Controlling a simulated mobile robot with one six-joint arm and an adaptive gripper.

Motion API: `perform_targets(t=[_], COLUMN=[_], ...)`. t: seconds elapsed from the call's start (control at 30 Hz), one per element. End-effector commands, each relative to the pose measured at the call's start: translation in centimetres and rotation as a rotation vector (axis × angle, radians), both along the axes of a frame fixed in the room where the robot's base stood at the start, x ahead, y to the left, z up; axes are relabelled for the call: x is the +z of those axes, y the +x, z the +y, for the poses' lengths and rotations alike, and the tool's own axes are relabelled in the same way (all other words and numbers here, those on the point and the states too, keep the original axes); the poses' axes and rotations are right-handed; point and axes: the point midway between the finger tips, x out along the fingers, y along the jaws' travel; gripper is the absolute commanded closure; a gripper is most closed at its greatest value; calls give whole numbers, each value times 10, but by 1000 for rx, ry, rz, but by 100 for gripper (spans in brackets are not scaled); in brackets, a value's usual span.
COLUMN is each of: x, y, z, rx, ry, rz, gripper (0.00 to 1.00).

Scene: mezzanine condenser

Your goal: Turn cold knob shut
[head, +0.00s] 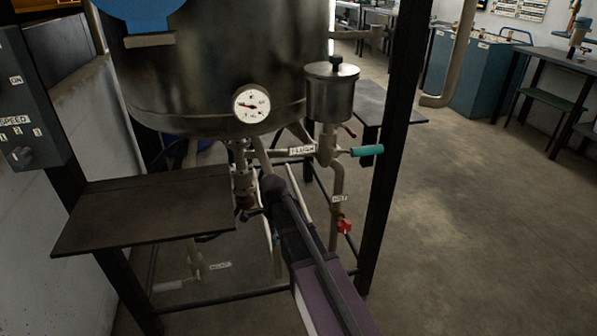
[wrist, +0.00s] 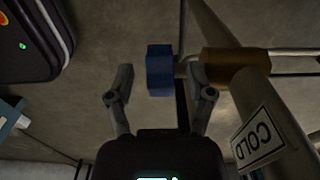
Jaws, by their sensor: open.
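The cold knob (wrist: 160,70) is a blue block on a short stem in the wrist view. It joins a brass-coloured valve body (wrist: 236,68) on a pale pipe labelled COLD (wrist: 258,140). My gripper (wrist: 163,88) is open, with one finger on each side of the knob and a gap to each. The knob sits around and slightly beyond the fingertip line. I cannot tell its exact depth. In the head view my arm reaches under the steel tank (head: 215,70) and hides most of the gripper and the cold valve.
A red knob (head: 344,226) sits on the HOT pipe at right. A teal-handled valve (head: 367,151) is above it. A dark shelf (head: 145,210) stands at left, and a black frame post (head: 385,170) stands right of my arm. Open floor (head: 470,220) lies farther right.

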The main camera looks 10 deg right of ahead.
Motion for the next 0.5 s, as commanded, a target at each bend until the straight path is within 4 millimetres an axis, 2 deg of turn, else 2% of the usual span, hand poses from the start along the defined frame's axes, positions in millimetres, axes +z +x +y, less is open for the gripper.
perform_targets(t=[0.03, 0.5], x=[9, 49], y=[0, 0], z=[0, 0], rx=[0, 0], ry=[0, 2], rz=[0, 0], gripper=[31, 31])
